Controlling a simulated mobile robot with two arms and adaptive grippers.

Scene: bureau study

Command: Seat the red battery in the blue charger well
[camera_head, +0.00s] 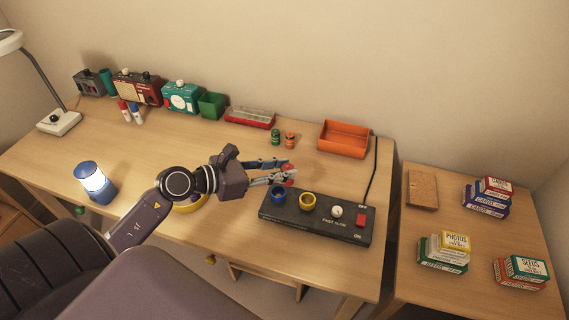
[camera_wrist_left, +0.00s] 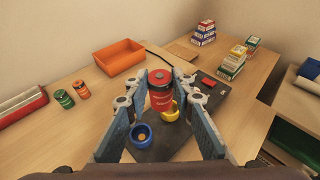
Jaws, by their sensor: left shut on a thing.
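My left gripper (camera_head: 289,173) is shut on the red battery (camera_wrist_left: 160,90) and holds it upright. In the left wrist view the battery sits between the two fingers; in the head view only a little red shows at the fingertips. The black charger (camera_head: 318,223) lies below, near the front edge of the desk. Its blue well (camera_head: 278,193) is at its left end and looks empty in the left wrist view (camera_wrist_left: 141,135). A yellow well (camera_head: 307,200) is beside it, partly behind the battery in the wrist view. My right gripper is not in view.
A green battery (camera_head: 275,137) and an orange battery (camera_head: 290,139) stand behind the charger. An orange bin (camera_head: 344,139) is at the back right. Boxes (camera_head: 442,250) are on the side table. The desk's middle is mostly clear.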

